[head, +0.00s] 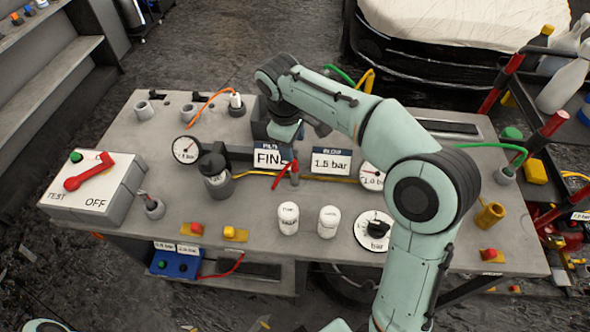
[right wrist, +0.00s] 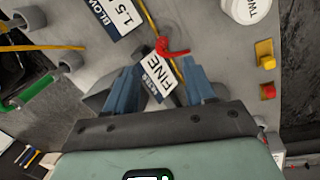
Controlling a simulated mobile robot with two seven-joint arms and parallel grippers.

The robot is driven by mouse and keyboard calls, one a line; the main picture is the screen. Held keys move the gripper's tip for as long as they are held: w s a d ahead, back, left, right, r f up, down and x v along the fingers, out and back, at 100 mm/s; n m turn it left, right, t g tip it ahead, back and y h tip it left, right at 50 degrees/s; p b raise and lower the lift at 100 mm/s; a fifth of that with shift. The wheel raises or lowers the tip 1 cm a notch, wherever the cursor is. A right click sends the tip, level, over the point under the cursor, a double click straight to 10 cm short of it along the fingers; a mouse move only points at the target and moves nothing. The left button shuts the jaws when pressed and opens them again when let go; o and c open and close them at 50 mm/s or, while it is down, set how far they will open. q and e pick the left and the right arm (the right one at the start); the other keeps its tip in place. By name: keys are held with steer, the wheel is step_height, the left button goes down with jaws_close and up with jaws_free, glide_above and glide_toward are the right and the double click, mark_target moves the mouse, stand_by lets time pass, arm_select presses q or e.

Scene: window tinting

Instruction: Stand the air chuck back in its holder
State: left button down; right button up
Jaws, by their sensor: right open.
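Which fitting is the air chuck I cannot tell for sure. A white-topped fitting (head: 236,101) on an orange hose stands upright in a dark holder at the bench's far edge in the head view. A green hose fitting (head: 505,174) sits in a holder at the right end. My right gripper (head: 285,131) hangs over the middle of the bench, by the FINE sign, partly hidden by its own arm. In the right wrist view the right gripper's (right wrist: 158,75) blue fingers are apart and nothing is gripped. My left gripper does not show.
The FINE sign (right wrist: 163,70) and red lever (right wrist: 172,48) lie below the fingers. A dark bottle (head: 215,176), white canisters (head: 288,218) and the TEST box (head: 95,187) crowd the bench.

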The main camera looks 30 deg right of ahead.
mark_target(295, 163)
steer(key=f+n, duration=0.2)
steer(key=n, duration=0.2)
steer(key=d+f+n+y, duration=0.1)
steer(key=f+n, duration=0.1)
steer(key=n, duration=0.2)
steer(key=w+f+n, duration=0.1)
steer(key=f+n, duration=0.1)
steer(key=n, duration=0.2)
steer(key=shift+w+d+f+n+g+y, duration=0.1)
steer(key=shift+d+f+n+g+y, duration=0.2)
steer(key=shift+d+n+g+y, duration=0.1)
steer(key=shift+a+f, duration=0.1)
steer(key=shift+f, duration=2.9)
jaws_close()
